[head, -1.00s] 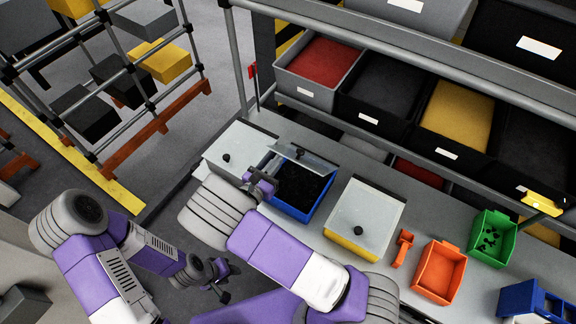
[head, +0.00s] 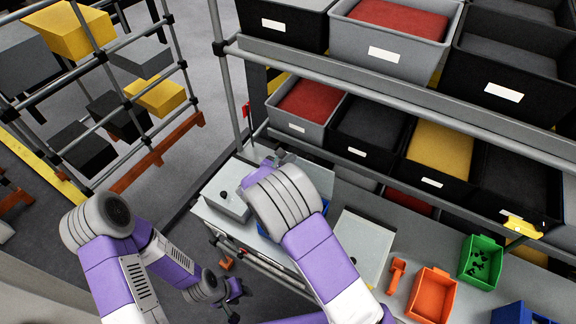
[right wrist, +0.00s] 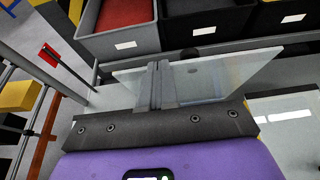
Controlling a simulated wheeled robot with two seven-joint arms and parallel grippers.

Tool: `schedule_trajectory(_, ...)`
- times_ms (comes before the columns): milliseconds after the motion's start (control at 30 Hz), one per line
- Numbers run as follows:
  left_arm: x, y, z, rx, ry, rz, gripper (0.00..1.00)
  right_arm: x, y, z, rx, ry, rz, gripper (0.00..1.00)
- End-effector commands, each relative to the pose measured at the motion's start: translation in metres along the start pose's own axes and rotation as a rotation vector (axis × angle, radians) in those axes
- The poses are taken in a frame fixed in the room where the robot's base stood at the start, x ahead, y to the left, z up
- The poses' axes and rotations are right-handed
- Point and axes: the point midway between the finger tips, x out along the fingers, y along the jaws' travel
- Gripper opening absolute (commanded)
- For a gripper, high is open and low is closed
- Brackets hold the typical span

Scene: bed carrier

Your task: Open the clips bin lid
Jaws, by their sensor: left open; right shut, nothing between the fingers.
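The blue clips bin (head: 325,207) is mostly hidden behind my right forearm in the head view; only a bit of its blue side shows. Its clear lid (right wrist: 228,76) shows in the right wrist view, raised and tilted, spanning behind and beside the fingers. My right gripper (right wrist: 156,84) is shut with nothing between its fingers, which stand against or very close to the lid; contact is hard to tell. In the head view it is largely hidden behind its own wrist. My left gripper (head: 232,290) is open and empty, low in front of the bench, away from the bin.
A pale lidded bin (head: 226,196) stands left of the clips bin, and another lidded bin (head: 362,240) stands to its right. Further right are an orange bin (head: 432,296) and a green bin (head: 481,262). A rack of large bins with a grey rail (head: 400,89) rises behind.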

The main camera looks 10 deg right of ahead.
Motion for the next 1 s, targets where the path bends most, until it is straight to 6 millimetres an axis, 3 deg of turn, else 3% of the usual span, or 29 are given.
schedule_trajectory(567, -0.001, 0.001, 0.000, 0.000, 0.000, 0.000, 0.43, 0.000, 0.001, 0.003, 0.001, -0.001, 0.000, 0.00)
schedule_trajectory(1000, -0.034, 0.013, 0.002, 0.000, 0.000, 0.000, 0.43, -0.061, 0.008, 0.029, 0.002, -0.002, -0.001, 0.00)
